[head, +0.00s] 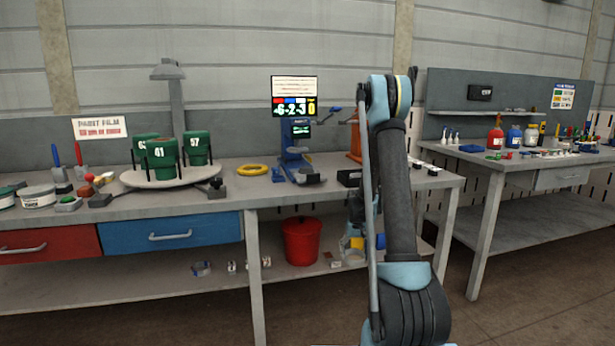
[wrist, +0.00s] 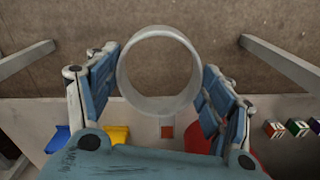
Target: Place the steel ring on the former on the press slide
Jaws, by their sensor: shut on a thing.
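The steel ring (wrist: 158,104) is a pale grey, short open tube in the wrist view. It sits between the two blue-padded fingers of my gripper (wrist: 160,68), which is shut on it. Bare floor shows through the ring. In the head view my arm's forearm hides most of the gripper, and I cannot make out the ring there. A blue press (head: 291,150) stands on the main bench, left of my arm, with a dark block at its front right. I cannot clearly tell the slide or the former.
A display (head: 294,97) rises behind the press. A yellow ring (head: 252,170) lies left of it, and green numbered cups stand on a round turntable (head: 135,180). A red bucket (head: 303,242) stands on the lower shelf. A second bench (head: 545,160) stands at right.

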